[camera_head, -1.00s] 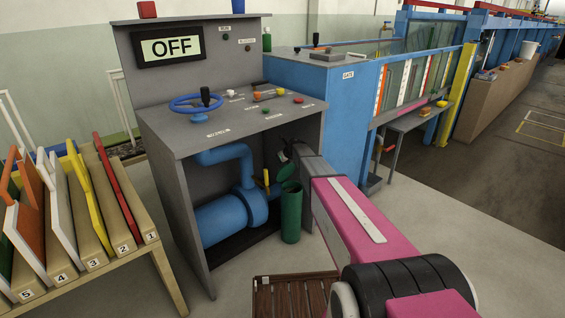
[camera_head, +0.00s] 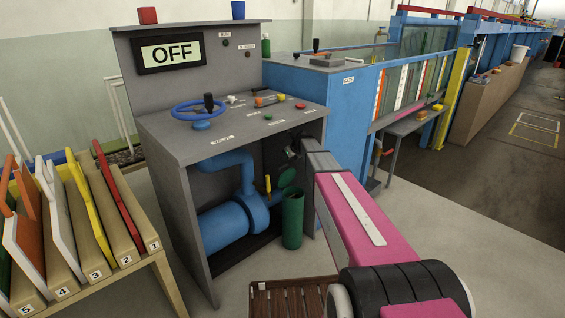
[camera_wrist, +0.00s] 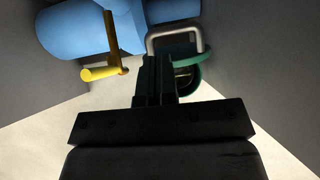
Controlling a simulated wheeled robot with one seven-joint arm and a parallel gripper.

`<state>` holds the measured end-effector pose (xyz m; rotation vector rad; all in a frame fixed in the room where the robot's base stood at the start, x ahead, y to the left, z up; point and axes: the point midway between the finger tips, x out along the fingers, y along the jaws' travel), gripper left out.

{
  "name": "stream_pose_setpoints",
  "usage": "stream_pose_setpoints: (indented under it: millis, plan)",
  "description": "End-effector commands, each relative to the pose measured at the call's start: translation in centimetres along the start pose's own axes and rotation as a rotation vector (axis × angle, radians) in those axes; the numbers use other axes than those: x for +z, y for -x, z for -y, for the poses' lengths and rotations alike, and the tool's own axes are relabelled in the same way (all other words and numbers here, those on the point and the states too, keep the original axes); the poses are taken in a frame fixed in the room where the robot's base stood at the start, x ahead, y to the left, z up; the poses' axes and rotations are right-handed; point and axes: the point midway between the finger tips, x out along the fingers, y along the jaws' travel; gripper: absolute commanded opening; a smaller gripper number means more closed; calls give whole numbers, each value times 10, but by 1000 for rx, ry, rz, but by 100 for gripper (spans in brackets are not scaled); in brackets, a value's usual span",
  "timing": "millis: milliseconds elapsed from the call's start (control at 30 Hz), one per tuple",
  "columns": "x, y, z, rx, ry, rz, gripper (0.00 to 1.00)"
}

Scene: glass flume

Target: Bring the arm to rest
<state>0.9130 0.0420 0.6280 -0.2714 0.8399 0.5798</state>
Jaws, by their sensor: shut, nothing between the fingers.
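My arm, with its pink link, reaches from the lower right of the head view toward the open front of the grey console (camera_head: 185,215). My gripper (camera_head: 292,151) is at the arm's far end, small and dark, near the right side of the opening. In the wrist view the fingers of my gripper (camera_wrist: 155,62) are together with nothing held. They point toward the blue pipework (camera_wrist: 75,28). A green open-topped bin (camera_head: 292,220) stands on the floor below the gripper, apart from it. A green disc (camera_head: 287,177) is just above the bin.
A yellow lever (camera_wrist: 100,73) is left of the fingers. The console's walls enclose the space on both sides. A blue handwheel (camera_head: 198,109) is on its top. A brown slatted crate (camera_head: 290,300) lies below my arm. A wooden rack (camera_head: 165,275) stands left; floor at right is open.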

Motion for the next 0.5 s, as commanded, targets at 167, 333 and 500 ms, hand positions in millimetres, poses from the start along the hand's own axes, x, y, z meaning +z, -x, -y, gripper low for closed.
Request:
stream_pose_setpoints:
  millis: [167,333,500]
  plan:
    - [-4,15,0,2,15,-5,0]
    - [-31,27,-20,15,187,-50,0]
    - [-81,47,-57,60,537,-136,0]
